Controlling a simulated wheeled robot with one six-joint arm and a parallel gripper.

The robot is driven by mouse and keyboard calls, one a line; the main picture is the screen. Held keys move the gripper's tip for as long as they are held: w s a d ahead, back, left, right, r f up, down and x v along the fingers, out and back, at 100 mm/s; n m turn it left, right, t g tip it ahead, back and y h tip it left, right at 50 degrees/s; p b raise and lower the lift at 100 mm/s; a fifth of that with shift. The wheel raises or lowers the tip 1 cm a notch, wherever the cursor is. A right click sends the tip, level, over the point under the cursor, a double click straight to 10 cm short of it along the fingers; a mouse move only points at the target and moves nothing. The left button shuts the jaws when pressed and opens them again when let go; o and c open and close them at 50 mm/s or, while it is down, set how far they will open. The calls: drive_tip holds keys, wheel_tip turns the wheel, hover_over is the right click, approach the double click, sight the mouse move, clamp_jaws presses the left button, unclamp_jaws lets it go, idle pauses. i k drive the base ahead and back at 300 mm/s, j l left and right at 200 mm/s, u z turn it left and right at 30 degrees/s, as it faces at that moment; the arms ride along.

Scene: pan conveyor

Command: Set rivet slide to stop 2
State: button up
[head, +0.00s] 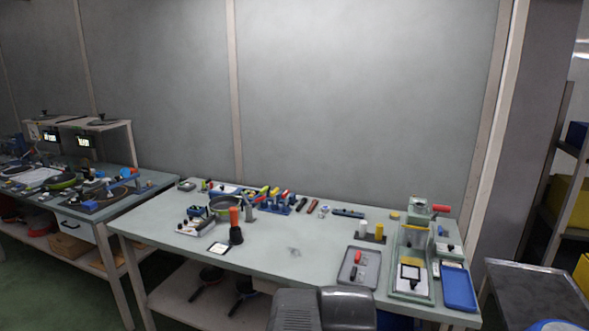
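A pale green press-like fixture (398,288) stands at the right end of the near workbench, with a red-handled lever (440,209) at its top. A black-framed white plate (410,273) lies on its bed. It may hold the rivet slide, but the slide and its stop marks are too small to tell. My gripper is not in view.
The workbench (300,240) has a clear middle. A grey tray (346,278) with small red and black pieces and a blue tray (458,288) flank the fixture. A dark metal table (530,284) is at right.

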sight(413, 277)
drive_tip(key=i+j, duration=0.1)
drive_tip(key=i+l+z, duration=0.35)
drive_tip(key=i+z, duration=0.4)
drive_tip(key=i, duration=0.2)
